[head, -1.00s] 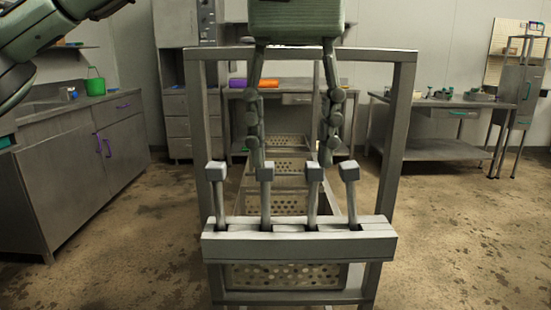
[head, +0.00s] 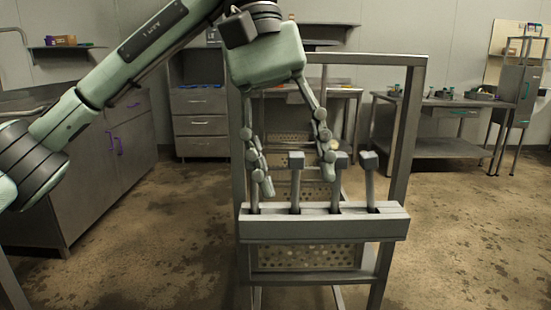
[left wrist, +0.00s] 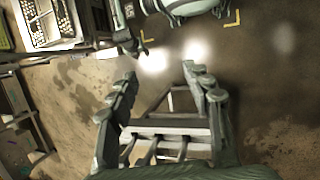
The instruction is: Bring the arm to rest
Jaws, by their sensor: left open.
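My left arm (head: 110,80) reaches in from the left in the head view, across the upper middle. My right gripper is not in view.
The frame's slotted crossbar (head: 325,225) stands in front, with perforated baskets (head: 310,256) behind it. A metal cabinet (head: 95,185) is at left, drawers (head: 200,125) behind, and a workbench (head: 435,145) at right. Stained floor (head: 470,235) is open at right.

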